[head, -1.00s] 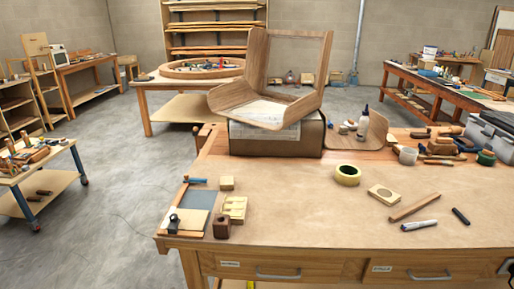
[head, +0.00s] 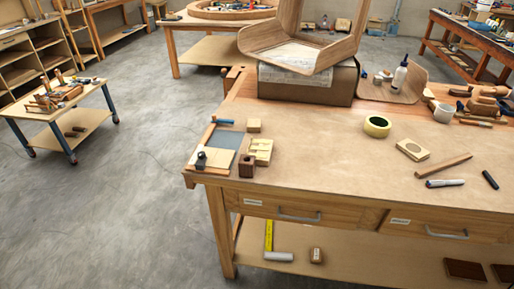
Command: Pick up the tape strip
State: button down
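No separate tape strip can be made out with certainty. My gripper is not in view.
A low cart (head: 62,108) stands left; the floor between is clear.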

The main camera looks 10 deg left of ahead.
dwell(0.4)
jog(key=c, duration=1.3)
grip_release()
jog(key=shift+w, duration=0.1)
